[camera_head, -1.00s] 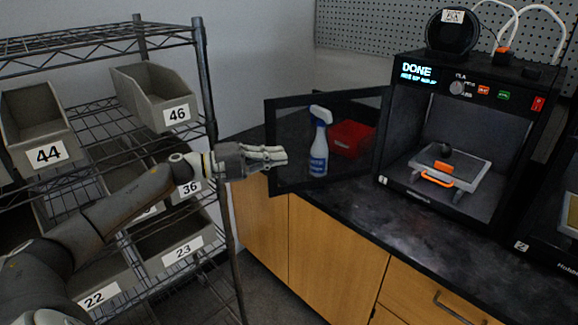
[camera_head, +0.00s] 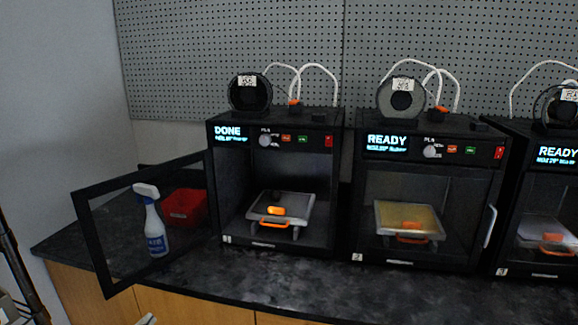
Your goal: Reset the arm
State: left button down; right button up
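Only a small pale tip, which looks like my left gripper (camera_head: 147,319), shows at the bottom edge of the head view, below the counter front. Whether it is open or shut cannot be seen. My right gripper is not in view. The left printer (camera_head: 277,246) reads DONE. Its door (camera_head: 89,232) stands swung open to the left, and a small orange piece (camera_head: 276,211) is on its bed.
A spray bottle (camera_head: 154,228) and a red bin (camera_head: 184,206) show behind the open door's pane. A middle printer (camera_head: 360,225) and a right printer (camera_head: 512,225), both reading READY, have shut doors. The dark counter (camera_head: 300,285) is clear in front of the printers.

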pick_arm(q)
jog(key=s+d+f+n+g+y, duration=0.1)
jog(key=s+d+f+n+g, duration=0.2)
jog(key=s+f, duration=0.25)
jog(key=s+d+f+n+g+y, duration=0.1)
jog(key=s+d+f+n+g, duration=0.15)
jog(key=s+f, duration=0.35)
jog(key=s+d+f+n+g+h, duration=0.1)
jog(key=s+d+g, duration=0.25)
jog(key=s, duration=0.55)
jog(key=s+d+f+n+g+h, duration=0.1)
jog(key=s+d+g, duration=0.25)
jog(key=s, duration=0.55)
notch_tip(320, 180, down, 25)
jog(key=s+g+p, duration=0.1)
jog(key=g, duration=0.1)
jog(key=s+a+f, duration=0.2)
jog(key=s+f, duration=0.5)
jog(key=s, duration=0.1)
jog(key=s+a+f, duration=0.1)
jog(key=s+f, duration=0.7)
jog(key=shift+s+a+g+y+p, duration=0.3)
jog(key=shift+s+a+g+p, duration=0.05)
jog(key=shift+p, duration=0.1)
